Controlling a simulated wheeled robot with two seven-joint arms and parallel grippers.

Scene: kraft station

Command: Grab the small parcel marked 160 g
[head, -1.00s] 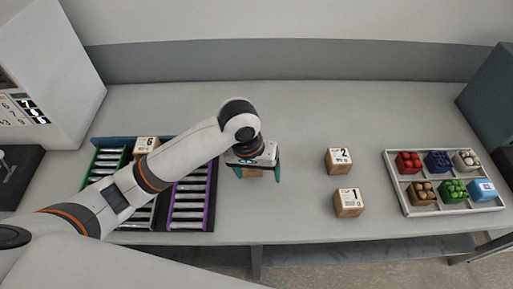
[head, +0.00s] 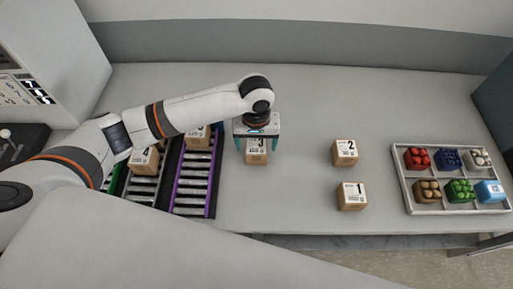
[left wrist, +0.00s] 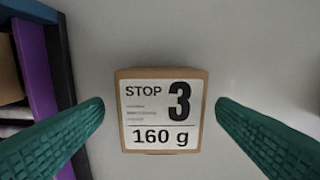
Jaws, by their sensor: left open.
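The small parcel marked 160 g (left wrist: 160,146) is a brown box with a white label reading STOP 3. In the head view the same parcel (head: 256,156) stands on the table, right of the conveyor lanes. My left gripper (head: 256,145) is above it with its teal fingers open. In the left wrist view the left gripper's fingers (left wrist: 160,108) lie on either side of the parcel, with a gap on each side. The parcel looks upright and not gripped. My right gripper is not in view.
Parcels 2 (head: 345,152) and 1 (head: 352,196) stand to the right. A divided tray (head: 404,188) of coloured items is farther right. Roller lanes with a purple rail (head: 211,195) are on the left, with parcel 4 (head: 144,161) on them. The table between is clear.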

